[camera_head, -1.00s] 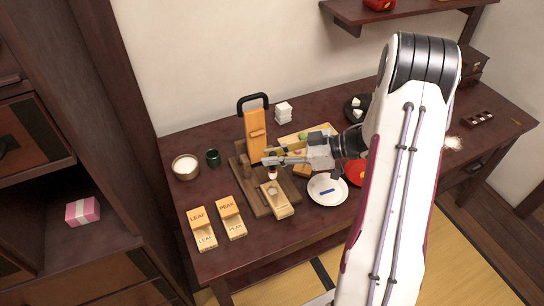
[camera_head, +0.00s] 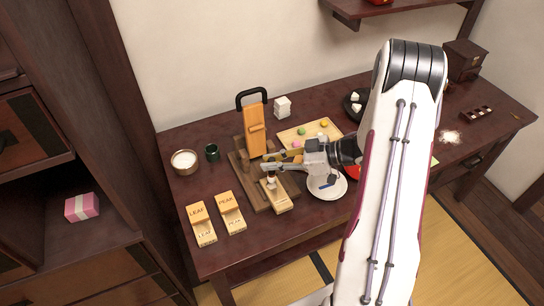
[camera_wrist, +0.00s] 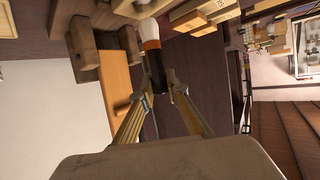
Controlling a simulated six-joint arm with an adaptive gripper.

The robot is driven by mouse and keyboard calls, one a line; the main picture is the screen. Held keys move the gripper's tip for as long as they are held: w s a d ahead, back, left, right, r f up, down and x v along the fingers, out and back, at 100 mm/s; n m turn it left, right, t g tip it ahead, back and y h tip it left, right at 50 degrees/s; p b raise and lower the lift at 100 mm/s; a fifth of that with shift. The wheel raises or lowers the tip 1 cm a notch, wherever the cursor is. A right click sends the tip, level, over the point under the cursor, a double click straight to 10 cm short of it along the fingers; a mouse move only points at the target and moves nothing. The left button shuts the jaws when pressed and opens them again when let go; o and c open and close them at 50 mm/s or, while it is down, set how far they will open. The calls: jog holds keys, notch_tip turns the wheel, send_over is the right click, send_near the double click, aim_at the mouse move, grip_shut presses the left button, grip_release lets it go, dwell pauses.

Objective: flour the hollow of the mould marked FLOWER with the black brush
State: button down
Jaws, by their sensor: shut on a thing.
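My gripper (camera_head: 266,161) is shut on the black brush (camera_head: 271,181), which hangs with its pale tip down. The wrist view shows the black handle (camera_wrist: 157,74) between the fingertips (camera_wrist: 163,95), with an orange-brown band and white bristles beyond. Below it a light wooden mould (camera_head: 281,205) lies at the front of a dark wooden stand (camera_head: 248,184). The brush tip is at the mould's far part and covers its hollow; I cannot tell whether it touches. No marking is readable on this mould. A white bowl of white powder (camera_head: 184,163) stands at the left.
Moulds marked LEAF (camera_head: 200,225) and PEAK (camera_head: 231,210) lie left of the stand. An orange upright piece with a black handle (camera_head: 254,128) rises behind.

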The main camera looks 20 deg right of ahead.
aim_at(271, 173)
jog(key=shift+f, duration=0.55)
jog(key=shift+f, duration=1.15)
dwell(1.9)
jog(key=shift+d, duration=0.2)
dwell(0.4)
jog(key=shift+a, duration=0.45)
dwell(0.6)
jog(key=shift+w+d, duration=0.15)
jog(key=shift+d, duration=0.1)
dwell(0.6)
jog(key=shift+s, duration=0.4)
dwell(0.4)
jog(key=shift+w+d, duration=0.15)
jog(key=shift+w, duration=0.05)
dwell(0.9)
